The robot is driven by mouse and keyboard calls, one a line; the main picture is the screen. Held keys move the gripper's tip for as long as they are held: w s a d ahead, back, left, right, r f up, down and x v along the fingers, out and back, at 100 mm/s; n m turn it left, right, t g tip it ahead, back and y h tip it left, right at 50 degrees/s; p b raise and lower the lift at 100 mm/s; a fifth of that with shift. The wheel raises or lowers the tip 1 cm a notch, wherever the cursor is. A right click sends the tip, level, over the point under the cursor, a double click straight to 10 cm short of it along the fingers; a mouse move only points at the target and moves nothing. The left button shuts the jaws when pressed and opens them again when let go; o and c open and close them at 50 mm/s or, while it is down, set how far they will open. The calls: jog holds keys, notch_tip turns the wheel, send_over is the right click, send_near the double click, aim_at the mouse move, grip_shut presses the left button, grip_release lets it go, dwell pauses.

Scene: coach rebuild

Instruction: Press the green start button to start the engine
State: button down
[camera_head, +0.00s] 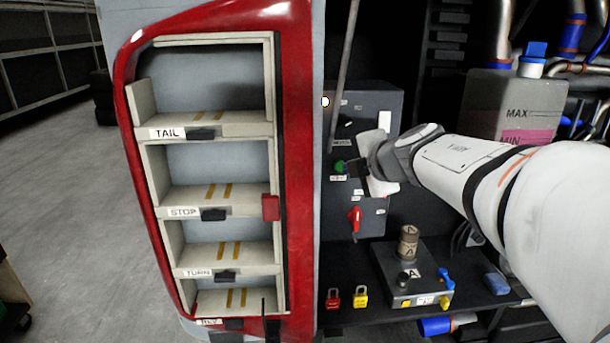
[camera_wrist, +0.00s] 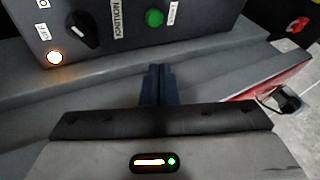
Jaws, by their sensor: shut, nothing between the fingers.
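The green start button (camera_head: 339,167) is on the front of a dark grey control box (camera_head: 367,105) in the head view. In the wrist view the green button (camera_wrist: 154,17) is near the top, beside a white label and a black ignition knob (camera_wrist: 82,30). My gripper (camera_wrist: 157,72) is shut and empty, its dark fingertips pointing toward the button. In the wrist view a gap shows between the tips and the button. In the head view my gripper (camera_head: 352,168) is just right of the button; whether it touches cannot be told there.
A lamp (camera_wrist: 54,58) glows on the panel. A red switch handle (camera_head: 355,218) is below the button. Red (camera_head: 333,298) and yellow (camera_head: 361,296) padlocks and a grey box (camera_head: 412,282) with a can lie on the shelf below. A red-framed rack (camera_head: 300,150) stands left.

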aim_at(339, 166)
jog(key=f+n+g, duration=0.1)
jog(key=s+f+g, duration=0.1)
jog(key=f, duration=0.1)
jog(key=f+n, duration=0.1)
jog(key=shift+s+d+f+n+g+b, duration=0.15)
jog(key=shift+d+f+n+g+b, duration=0.15)
jog(key=shift+g+b, duration=0.1)
jog(key=w+p, duration=0.1)
jog(key=w, duration=0.8)
jog(key=shift+w+r+p, duration=0.2)
jog(key=shift+w+p, duration=0.05)
jog(key=shift+p, duration=0.5)
dwell(1.4)
jog(key=shift+w+f, duration=0.1)
jog(key=shift+f, duration=0.05)
